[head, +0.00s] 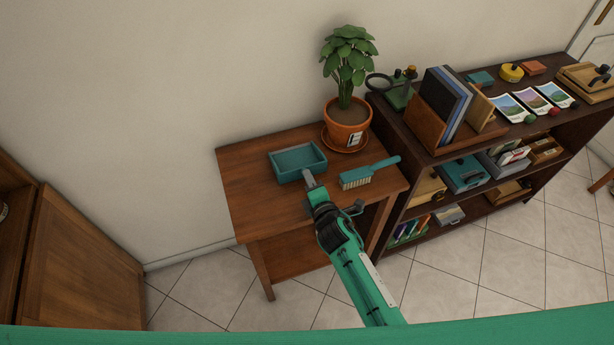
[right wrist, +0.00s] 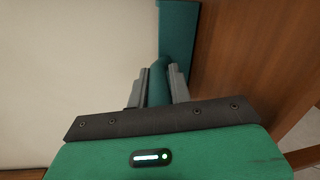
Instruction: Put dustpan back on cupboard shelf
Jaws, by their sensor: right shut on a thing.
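The teal dustpan (head: 298,162) is at the back of the small wooden table, left of the plant, with its open tray facing up. My right gripper (head: 309,180) reaches it from the front and is shut on its handle. In the right wrist view, the two grey fingers (right wrist: 158,88) press on both sides of the teal handle, and part of the pan (right wrist: 178,35) shows beyond. I cannot tell whether the dustpan touches the tabletop. A wooden cupboard (head: 15,225) stands at the left edge, mostly cut off, so its shelf barely shows. My left gripper is not in view.
A teal brush (head: 372,172) lies on the table (head: 245,190), right of my gripper. A potted plant (head: 348,125) stands behind it. A loaded dark bookcase (head: 415,150) is at the right. A wooden door panel (head: 80,262) stands at the lower left. Tiled floor separates it from the table.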

